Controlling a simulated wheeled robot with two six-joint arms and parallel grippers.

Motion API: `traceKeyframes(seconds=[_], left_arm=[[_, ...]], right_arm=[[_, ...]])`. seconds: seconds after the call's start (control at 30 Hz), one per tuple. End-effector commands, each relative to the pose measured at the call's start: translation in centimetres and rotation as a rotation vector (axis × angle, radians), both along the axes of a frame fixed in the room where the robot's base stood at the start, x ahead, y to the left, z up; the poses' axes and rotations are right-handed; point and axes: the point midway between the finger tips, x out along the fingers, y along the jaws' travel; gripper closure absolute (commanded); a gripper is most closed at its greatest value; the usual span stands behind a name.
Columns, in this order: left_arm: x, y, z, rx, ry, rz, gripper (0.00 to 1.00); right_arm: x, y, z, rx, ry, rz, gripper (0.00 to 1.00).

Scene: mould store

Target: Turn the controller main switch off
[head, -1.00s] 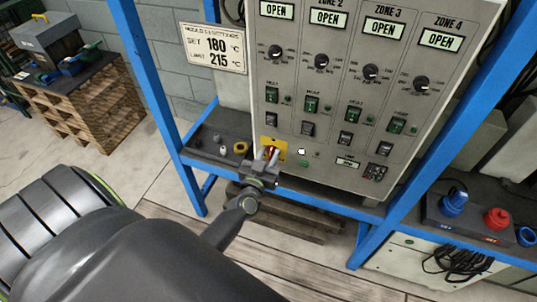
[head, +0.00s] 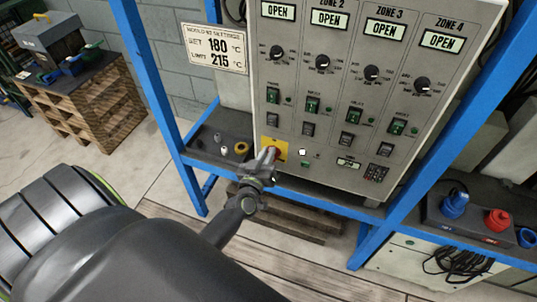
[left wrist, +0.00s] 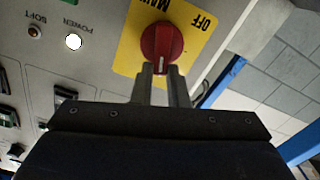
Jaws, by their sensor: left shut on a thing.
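The main switch is a red rotary knob (left wrist: 162,45) on a yellow plate (left wrist: 196,50) lettered OFF and partly readable MAIN in the left wrist view. In the head view the yellow plate (head: 282,149) sits at the lower left of the grey controller panel (head: 330,130). My left gripper (left wrist: 160,75) is shut on the red knob, its fingertips at the knob's near side. A white mark shows on the knob between the fingertips. In the head view my left gripper (head: 266,160) covers much of the knob. My right gripper is not in view.
The POWER lamp (left wrist: 73,41) beside the plate is white and bright. Zone displays (head: 329,19) read OPEN.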

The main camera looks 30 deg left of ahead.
Motion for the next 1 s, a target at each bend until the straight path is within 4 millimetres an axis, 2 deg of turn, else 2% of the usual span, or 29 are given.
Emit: traceKeyframes(seconds=[0.47,1.0], left_arm=[[-0.3,0.9,-0.8,-0.439,-0.104,0.000,1.00],[-0.4,1.6,-1.9,-0.927,-0.220,0.000,1.00]], right_arm=[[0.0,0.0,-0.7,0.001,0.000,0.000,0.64],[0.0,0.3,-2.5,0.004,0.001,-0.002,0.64]])
